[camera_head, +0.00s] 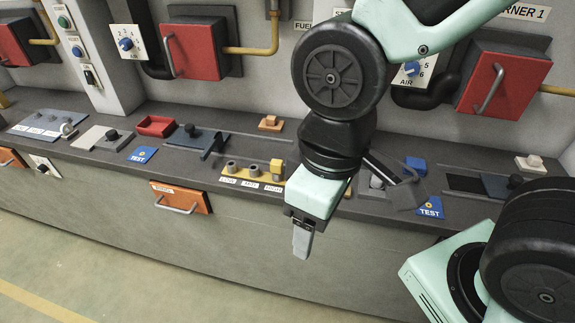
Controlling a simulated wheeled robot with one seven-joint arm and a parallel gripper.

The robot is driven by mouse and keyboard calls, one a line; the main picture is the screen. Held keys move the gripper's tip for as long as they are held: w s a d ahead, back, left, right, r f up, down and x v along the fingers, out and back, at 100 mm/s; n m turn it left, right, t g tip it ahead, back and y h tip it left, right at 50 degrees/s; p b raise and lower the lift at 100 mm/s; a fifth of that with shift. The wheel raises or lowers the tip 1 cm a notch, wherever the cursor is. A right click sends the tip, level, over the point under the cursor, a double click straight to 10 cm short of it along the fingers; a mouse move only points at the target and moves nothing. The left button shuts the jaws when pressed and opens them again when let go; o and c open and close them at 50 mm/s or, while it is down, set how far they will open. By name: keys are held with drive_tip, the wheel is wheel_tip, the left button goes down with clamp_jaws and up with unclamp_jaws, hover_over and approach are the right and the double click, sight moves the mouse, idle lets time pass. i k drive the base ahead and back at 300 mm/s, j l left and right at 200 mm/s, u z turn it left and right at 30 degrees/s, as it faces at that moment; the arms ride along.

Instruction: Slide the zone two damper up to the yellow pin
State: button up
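My gripper (303,243) hangs in front of the counter's front edge, pointing down, touching nothing. Its fingers overlap in this view, so their gap is hidden. A dark blue sliding plate with a black knob (191,130) lies in a slot at the middle left. A similar plate with a black knob (513,183) lies at the far right, beside a dark opening. A pale plate with a black knob (112,135) lies further left. I cannot read which is zone two. A yellow block (277,169) stands on a yellow labelled strip (240,178); I cannot tell whether it is the pin.
Orange-tan blocks (270,122) and (530,163) and a blue block (416,165) stand along the counter. A red tray (155,126) is at left. A grey hinged part (402,190) sits right of my arm, which hides the counter's middle. An orange drawer (180,198) is below.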

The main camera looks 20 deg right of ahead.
sight(188, 137)
drive_tip(key=i+j, duration=0.2)
drive_tip(key=j, duration=0.15)
drive_tip(key=i+j, duration=0.45)
drive_tip(key=j, duration=0.25)
